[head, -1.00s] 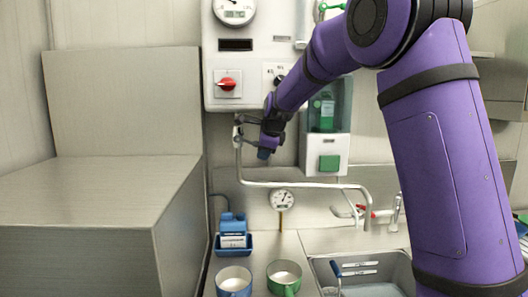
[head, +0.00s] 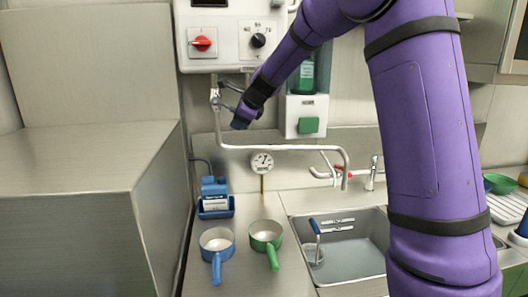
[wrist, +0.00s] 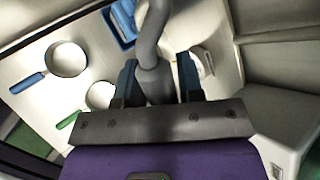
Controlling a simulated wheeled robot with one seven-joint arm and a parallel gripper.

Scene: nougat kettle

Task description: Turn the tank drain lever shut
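A small red lever (head: 343,172) sits on the pipework behind the sink; I cannot tell for sure that it is the tank drain lever, nor its exact setting. My gripper (head: 222,95) is far to its upper left, at the upright part of a grey pipe (head: 217,122) under the white control box. In the wrist view, the pipe (wrist: 152,45) with a thicker collar stands between my two blue-padded fingers (wrist: 158,80). The fingers look spread on either side of it, with narrow gaps. The red lever is not visible in the wrist view.
The control box (head: 225,50) has a red knob and a black knob. A green-fronted dispenser (head: 308,125) hangs right of my gripper. Below are a blue pan (head: 217,243), a green pan (head: 265,235), a dial thermometer (head: 262,162) and the sink (head: 350,255). A large metal cabinet (head: 70,210) fills the left.

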